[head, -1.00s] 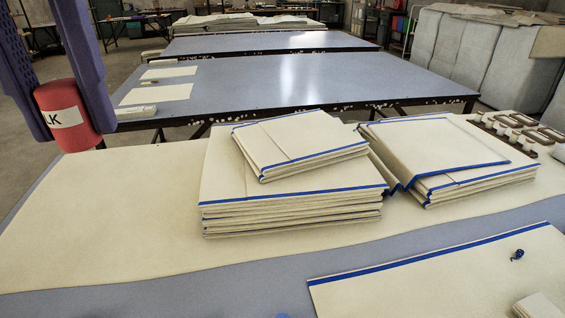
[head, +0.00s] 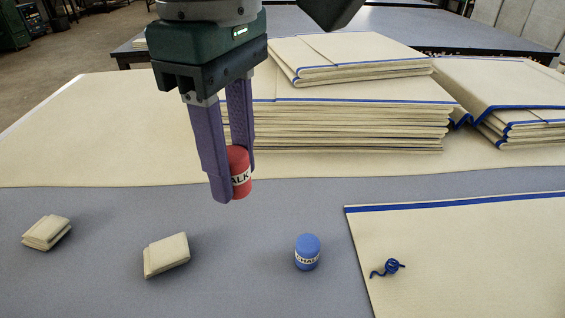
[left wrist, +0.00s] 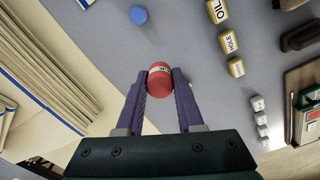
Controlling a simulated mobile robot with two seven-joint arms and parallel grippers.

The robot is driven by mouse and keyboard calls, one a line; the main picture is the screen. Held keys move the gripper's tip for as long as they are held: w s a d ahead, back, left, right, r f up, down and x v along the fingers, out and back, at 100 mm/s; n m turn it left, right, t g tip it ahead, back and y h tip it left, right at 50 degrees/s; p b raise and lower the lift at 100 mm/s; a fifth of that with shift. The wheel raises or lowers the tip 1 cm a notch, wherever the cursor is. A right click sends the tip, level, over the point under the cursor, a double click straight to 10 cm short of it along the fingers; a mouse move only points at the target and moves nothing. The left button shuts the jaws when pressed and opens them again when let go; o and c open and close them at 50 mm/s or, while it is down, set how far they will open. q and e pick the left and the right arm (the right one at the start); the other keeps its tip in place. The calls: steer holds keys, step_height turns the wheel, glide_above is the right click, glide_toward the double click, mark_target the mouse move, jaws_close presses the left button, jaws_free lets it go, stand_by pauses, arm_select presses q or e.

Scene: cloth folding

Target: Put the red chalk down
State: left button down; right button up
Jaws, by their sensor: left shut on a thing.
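The red chalk (head: 239,174) is a short red cylinder with a white label reading "ALK". My left gripper (head: 232,180) is shut on it, with one purple finger on each side. The chalk is upright and appears held above the grey-blue table (head: 90,285). In the left wrist view the red chalk (left wrist: 159,80) sits between the tips of the left gripper (left wrist: 159,86). A blue chalk (head: 307,252) stands on the table to the right, apart from the red one; it also shows in the left wrist view (left wrist: 138,15). My right gripper is not seen.
Small folded cloths (head: 167,255) lie at the front left. A blue-edged cloth (head: 470,260) with a blue thread knot (head: 388,268) lies at the right. Folded cloth stacks (head: 350,125) stand behind. Bare table surrounds the blue chalk.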

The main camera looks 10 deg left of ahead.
arm_select(q)
steer(key=b, duration=0.2)
glide_above(249, 264)
step_height(249, 264, down, 10)
steer(key=shift+r, duration=0.1)
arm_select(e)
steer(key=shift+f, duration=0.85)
arm_select(q)
steer(key=shift+f, duration=1.95)
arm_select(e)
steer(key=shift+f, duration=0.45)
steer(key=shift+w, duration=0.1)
arm_select(q)
steer(key=shift+b, duration=0.3)
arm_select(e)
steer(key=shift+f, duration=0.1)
arm_select(q)
steer(key=shift+f, duration=0.2)
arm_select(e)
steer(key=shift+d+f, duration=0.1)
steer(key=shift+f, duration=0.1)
arm_select(q)
steer(key=c, duration=0.5)
jaws_free()
steer(key=shift+r, duration=0.1)
steer(key=shift+c, duration=0.2)
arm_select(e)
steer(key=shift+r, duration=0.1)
